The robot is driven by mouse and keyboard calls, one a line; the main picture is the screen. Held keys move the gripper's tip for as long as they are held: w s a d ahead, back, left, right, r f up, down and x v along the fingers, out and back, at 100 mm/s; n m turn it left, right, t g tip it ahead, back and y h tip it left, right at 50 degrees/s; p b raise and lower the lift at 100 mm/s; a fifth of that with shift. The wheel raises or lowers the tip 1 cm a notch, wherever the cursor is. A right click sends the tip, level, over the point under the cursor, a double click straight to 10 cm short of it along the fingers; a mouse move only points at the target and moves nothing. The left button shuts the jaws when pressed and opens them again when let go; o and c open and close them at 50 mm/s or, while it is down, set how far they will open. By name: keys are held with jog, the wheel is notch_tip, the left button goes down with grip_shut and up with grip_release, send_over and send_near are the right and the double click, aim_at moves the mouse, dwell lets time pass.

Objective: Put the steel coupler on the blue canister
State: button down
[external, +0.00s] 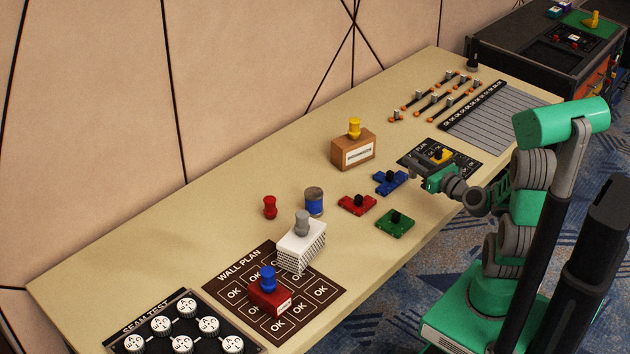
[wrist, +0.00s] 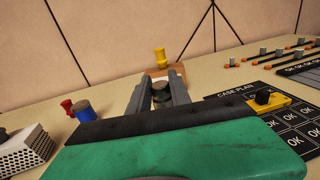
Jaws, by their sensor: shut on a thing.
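The blue canister (external: 314,203) stands upright on the table left of my gripper, a blue cylinder with a greyish top. It also shows at the left of the wrist view (wrist: 85,112). My gripper (external: 415,163) is over the table at the front edge of the dark case plan board. In the wrist view its fingers (wrist: 161,82) are shut on a short, dark grey round piece, which looks like the steel coupler (wrist: 161,94). The fingers hide part of it, and it is hard to make out in the external view.
A brown box (external: 353,151) with a yellow knob stands behind my gripper. A red peg (external: 270,207) and a white block (external: 302,247) with a grey knob stand near the canister.

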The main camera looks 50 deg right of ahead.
jog(key=shift+r, duration=0.65)
jog(key=w+a+r+n+y+p, duration=0.1)
jog(key=a+r+n+y+p, duration=0.2)
jog(key=a, duration=0.4)
jog(key=w+a+r+n+g+y+p, duration=0.1)
jog(key=a+r+y+p, duration=0.3)
jog(key=a, duration=0.4)
jog(key=w+a+r+n+y+p, duration=0.2)
jog(key=a+r+y+p, duration=0.15)
jog(key=a, duration=0.35)
jog(key=b, duration=0.3)
send_over(314, 191)
jog(key=shift+h, duration=0.35)
jog(key=f, duration=0.8)
jog(key=shift+s+f, duration=0.25)
jog(key=shift+f, duration=0.15)
jog(key=f, duration=0.1)
jog(key=f+b, duration=0.1)
jog(key=f, duration=0.1)
jog(key=shift+w+f, duration=0.3)
